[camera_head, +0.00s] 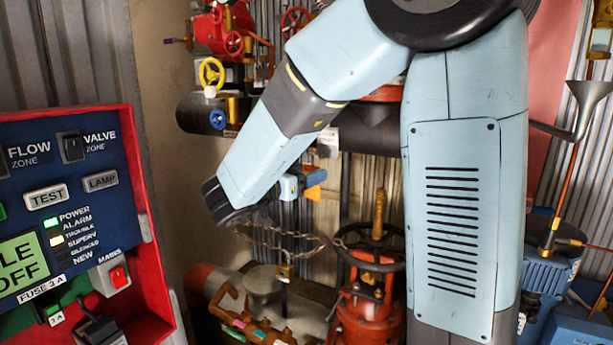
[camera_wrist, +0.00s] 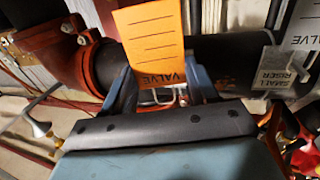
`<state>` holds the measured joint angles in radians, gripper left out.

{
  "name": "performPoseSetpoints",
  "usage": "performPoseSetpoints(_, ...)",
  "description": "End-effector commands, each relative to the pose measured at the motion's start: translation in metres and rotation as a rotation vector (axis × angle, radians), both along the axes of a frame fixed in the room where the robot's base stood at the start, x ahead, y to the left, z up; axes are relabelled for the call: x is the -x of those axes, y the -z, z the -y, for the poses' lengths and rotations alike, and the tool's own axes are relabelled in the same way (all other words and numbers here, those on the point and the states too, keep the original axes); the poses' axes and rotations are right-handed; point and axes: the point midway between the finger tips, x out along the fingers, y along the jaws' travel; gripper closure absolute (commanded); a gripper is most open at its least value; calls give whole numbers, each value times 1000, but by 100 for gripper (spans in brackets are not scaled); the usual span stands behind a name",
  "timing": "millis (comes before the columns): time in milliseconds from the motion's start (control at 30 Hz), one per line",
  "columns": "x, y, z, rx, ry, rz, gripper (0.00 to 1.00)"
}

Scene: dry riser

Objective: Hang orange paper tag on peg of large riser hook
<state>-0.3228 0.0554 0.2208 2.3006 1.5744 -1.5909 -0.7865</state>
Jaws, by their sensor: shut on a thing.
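The orange paper tag (camera_wrist: 155,40) is held between the two blue fingertips of my gripper (camera_wrist: 160,90) in the wrist view. A thin pale metal piece (camera_wrist: 163,98) shows just below the tag, partly hidden by the fingers.
A grey plate marked SMALL RISER (camera_wrist: 280,72) and a white VALVE tag (camera_wrist: 303,25) are at the right in the wrist view. A dark pipe (camera_wrist: 225,62) runs behind the tag. In the head view, a red valve (camera_head: 370,300) and chain (camera_head: 285,240) lie below, and the control panel (camera_head: 70,200) stands left.

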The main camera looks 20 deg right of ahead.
Motion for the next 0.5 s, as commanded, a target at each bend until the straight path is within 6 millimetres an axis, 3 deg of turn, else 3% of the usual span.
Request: performPoseSetpoints(500, -17, 2, 18, 0, 1, 0, 70)
